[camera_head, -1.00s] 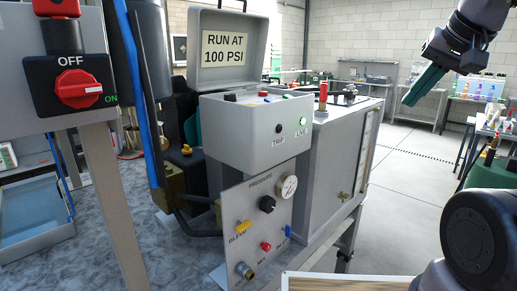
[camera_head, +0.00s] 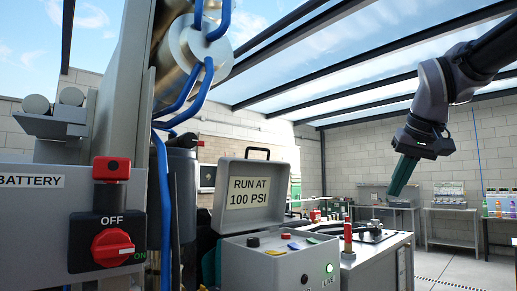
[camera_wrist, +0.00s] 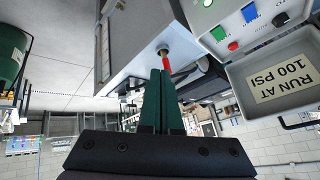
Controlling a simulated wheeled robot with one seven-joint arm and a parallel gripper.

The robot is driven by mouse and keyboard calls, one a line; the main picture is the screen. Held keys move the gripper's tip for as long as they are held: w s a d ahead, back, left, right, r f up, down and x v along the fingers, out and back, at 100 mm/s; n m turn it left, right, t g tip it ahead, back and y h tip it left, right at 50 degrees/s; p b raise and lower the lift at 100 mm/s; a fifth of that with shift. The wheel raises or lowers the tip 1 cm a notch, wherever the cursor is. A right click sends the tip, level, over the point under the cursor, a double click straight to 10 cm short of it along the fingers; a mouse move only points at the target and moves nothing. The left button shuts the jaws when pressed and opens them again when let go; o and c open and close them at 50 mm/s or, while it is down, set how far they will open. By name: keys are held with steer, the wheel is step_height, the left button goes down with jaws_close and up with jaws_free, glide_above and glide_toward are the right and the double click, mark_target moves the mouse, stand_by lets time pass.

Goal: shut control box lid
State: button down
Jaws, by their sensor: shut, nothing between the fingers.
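The grey control box (camera_head: 260,268) stands in the lower middle of the head view, with buttons and a lit green lamp. Its lid (camera_head: 252,195) is open, standing up at the back, with a "RUN AT 100 PSI" label inside and a dark handle on top. The lid also shows at the right of the wrist view (camera_wrist: 284,105), where the picture looks upside down. My gripper (camera_head: 400,180) has green fingers, shut and empty, pointing down at the right, apart from the box and lid. In the wrist view the fingers (camera_wrist: 160,80) are together.
A red-topped post (camera_head: 348,238) stands right of the box on the cabinet top; it also shows near my fingertips in the wrist view (camera_wrist: 165,62). A battery panel with a red switch (camera_head: 112,249) and blue hoses stand at the left. Benches line the back wall.

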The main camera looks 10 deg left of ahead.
steer(key=w+a+r+n+g+y, duration=0.15)
steer(key=a+r+n, duration=0.25)
steer(key=a+r, duration=0.45)
steer(key=w+a+r+n+y, duration=0.1)
steer(key=w+a+r+n, duration=0.35)
steer(key=a, duration=0.75)
steer(key=w+a+r+n+y, duration=0.1)
steer(key=a+r+n, duration=0.1)
steer(key=a+r, duration=0.7)
steer(key=x, duration=1)
steer(key=shift+s+a+f, duration=0.15)
steer(key=shift+a+f, duration=0.2)
steer(key=shift+s+d+f, duration=0.15)
steer(key=shift+s+d, duration=0.25)
steer(key=shift+d, duration=0.1)
steer(key=shift+s+d+f, duration=0.2)
steer(key=shift+s+d, duration=0.15)
steer(key=shift+d, duration=0.1)
steer(key=shift+s+d+f, duration=0.2)
steer(key=shift+d+f, duration=0.05)
steer(key=shift+d, duration=0.05)
